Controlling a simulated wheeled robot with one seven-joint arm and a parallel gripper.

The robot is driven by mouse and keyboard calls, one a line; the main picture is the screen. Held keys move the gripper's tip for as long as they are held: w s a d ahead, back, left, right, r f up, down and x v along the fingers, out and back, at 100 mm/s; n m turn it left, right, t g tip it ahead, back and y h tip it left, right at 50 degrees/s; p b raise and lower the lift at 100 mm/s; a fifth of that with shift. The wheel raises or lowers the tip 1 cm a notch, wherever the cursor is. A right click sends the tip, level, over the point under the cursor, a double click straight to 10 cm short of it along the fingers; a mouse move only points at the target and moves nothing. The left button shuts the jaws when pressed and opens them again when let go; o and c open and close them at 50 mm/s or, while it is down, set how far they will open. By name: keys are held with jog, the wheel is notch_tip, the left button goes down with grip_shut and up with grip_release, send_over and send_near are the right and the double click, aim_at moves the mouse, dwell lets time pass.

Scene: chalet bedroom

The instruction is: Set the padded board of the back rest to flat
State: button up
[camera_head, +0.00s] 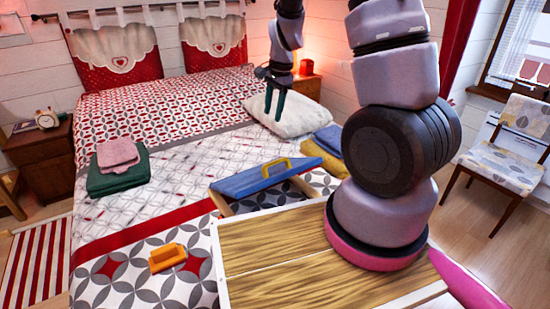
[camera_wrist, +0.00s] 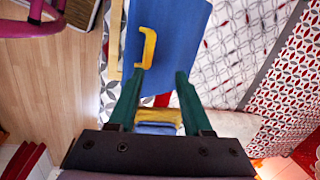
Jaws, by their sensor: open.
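The padded board (camera_head: 262,179) of the back rest is blue with a yellow handle (camera_head: 277,167), and it stands tilted on the bed with a gap below it. A pale frame part (camera_head: 222,204) shows under its left end. In the wrist view the blue board (camera_wrist: 178,28) and its yellow handle (camera_wrist: 149,48) lie beyond my fingertips. My gripper (camera_head: 273,108) has dark green fingers, apart and pointing down, and hangs above and behind the board in the head view. Nothing is between the fingers. The fingers also show in the wrist view (camera_wrist: 158,75).
Folded blue (camera_head: 329,138) and yellow (camera_head: 324,158) cloths and a white pillow (camera_head: 290,114) lie behind the board. Green and pink folded cloths (camera_head: 118,168) and an orange object (camera_head: 168,258) lie on the bed. A chair (camera_head: 506,150) stands at the right. The bed's middle is clear.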

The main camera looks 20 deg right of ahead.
jog(key=shift+m+g+h, duration=0.4)
jog(key=shift+m+h, duration=0.2)
jog(key=shift+m, duration=0.1)
jog(key=f, duration=0.6)
jog(key=w+f, duration=0.1)
jog(key=f, duration=0.5)
jog(key=d+f, duration=0.1)
jog(key=f, duration=0.6)
jog(key=shift+w, duration=0.15)
grip_shut()
